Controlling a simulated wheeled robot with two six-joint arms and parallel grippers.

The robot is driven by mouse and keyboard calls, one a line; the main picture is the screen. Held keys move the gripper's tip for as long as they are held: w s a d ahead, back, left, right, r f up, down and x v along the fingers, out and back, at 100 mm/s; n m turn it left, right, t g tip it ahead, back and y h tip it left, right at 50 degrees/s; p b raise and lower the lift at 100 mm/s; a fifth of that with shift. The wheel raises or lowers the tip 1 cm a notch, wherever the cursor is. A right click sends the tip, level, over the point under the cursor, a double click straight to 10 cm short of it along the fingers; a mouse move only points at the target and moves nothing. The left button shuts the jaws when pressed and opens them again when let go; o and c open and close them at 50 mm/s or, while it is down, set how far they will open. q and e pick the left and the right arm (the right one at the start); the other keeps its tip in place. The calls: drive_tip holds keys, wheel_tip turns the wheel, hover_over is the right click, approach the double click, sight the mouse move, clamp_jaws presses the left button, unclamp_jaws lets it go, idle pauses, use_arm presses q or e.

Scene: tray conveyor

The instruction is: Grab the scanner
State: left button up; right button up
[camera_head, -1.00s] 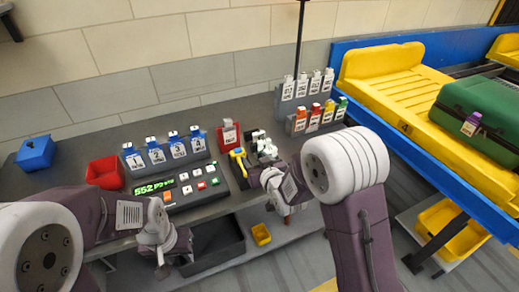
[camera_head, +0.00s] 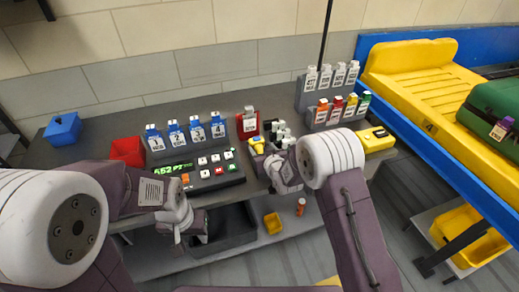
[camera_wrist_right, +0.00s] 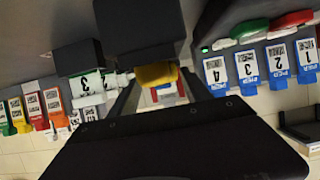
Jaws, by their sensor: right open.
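A keypad with a green display (camera_head: 172,169) lies left of the scanner. A red holder (camera_head: 248,125) and small white items (camera_head: 277,131) stand close behind. Numbered blue bottles (camera_head: 197,130), a red bin (camera_head: 127,151) and coloured bottles (camera_head: 336,108) stand around. A conveyor (camera_head: 435,118) is at right.

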drive_tip(key=shift+w+a+f, duration=0.1)
drive_tip(key=shift+w+f, duration=0.15)
drive_tip(key=shift+w, duration=0.2)
drive_tip(key=shift+s, duration=0.1)
drive_tip(key=shift+r, duration=0.1)
drive_tip(key=c, duration=0.3)
clamp_jaws()
drive_tip(key=shift+r, duration=0.1)
